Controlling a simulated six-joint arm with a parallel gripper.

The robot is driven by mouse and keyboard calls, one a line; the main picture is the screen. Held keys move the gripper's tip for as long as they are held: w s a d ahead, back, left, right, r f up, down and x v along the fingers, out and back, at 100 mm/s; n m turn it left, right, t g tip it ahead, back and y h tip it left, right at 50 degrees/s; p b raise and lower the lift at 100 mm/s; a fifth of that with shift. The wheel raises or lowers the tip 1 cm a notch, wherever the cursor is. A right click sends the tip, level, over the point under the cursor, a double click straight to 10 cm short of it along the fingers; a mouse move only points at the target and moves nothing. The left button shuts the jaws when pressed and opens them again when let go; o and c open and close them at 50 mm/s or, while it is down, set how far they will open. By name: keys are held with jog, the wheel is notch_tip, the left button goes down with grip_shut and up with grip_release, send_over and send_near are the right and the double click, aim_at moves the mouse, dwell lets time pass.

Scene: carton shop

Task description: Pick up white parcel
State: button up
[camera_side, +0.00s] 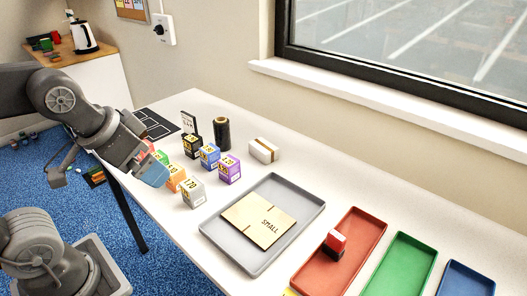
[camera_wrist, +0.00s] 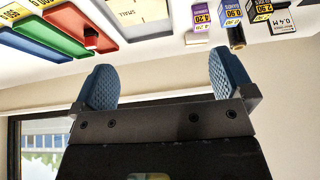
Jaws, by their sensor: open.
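A small white cube-shaped parcel (camera_side: 193,192) with a yellow price label stands on the white table, left of the grey tray. My gripper (camera_side: 155,172) is above the table's left edge, up and left of this parcel and apart from it. In the wrist view my gripper (camera_wrist: 165,85) has its two blue padded fingers wide apart with nothing between them. I cannot make out the white parcel in the wrist view. A white box with a brown band (camera_side: 263,150) lies farther back near the wall.
Orange (camera_side: 175,177), purple (camera_side: 229,168), blue (camera_side: 210,155) and black (camera_side: 192,145) parcels stand close by. A dark roll (camera_side: 222,134) stands behind them. A grey tray (camera_side: 213,237) holds a SMALL carton blank. Red (camera_side: 365,230), green (camera_side: 400,265) and blue (camera_side: 465,280) trays lie at right.

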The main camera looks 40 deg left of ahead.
jog(key=w+a+r+m+g+y, duration=0.1)
jog(key=w+r+m, duration=0.15)
jog(key=w, duration=0.35)
jog(key=w+a+r+m, duration=0.1)
jog(key=w+m, duration=0.2)
jog(key=w, duration=0.2)
jog(key=m+g+y, duration=0.2)
jog(key=m+y, duration=0.1)
jog(key=m, duration=1.2)
send_over(263, 146)
jog(key=s+d, duration=0.3)
jog(key=d, duration=0.1)
notch_tip(263, 146, down, 15)
jog(key=x, duration=0.9)
jog(key=shift+s+d, duration=0.1)
jog(key=shift+d, duration=0.05)
jog(key=shift+x, duration=2.7)
jog(key=shift+d+f, duration=0.15)
jog(key=shift+d, duration=0.05)
jog(key=shift+c, duration=0.2)
jog(key=c, duration=1.1)
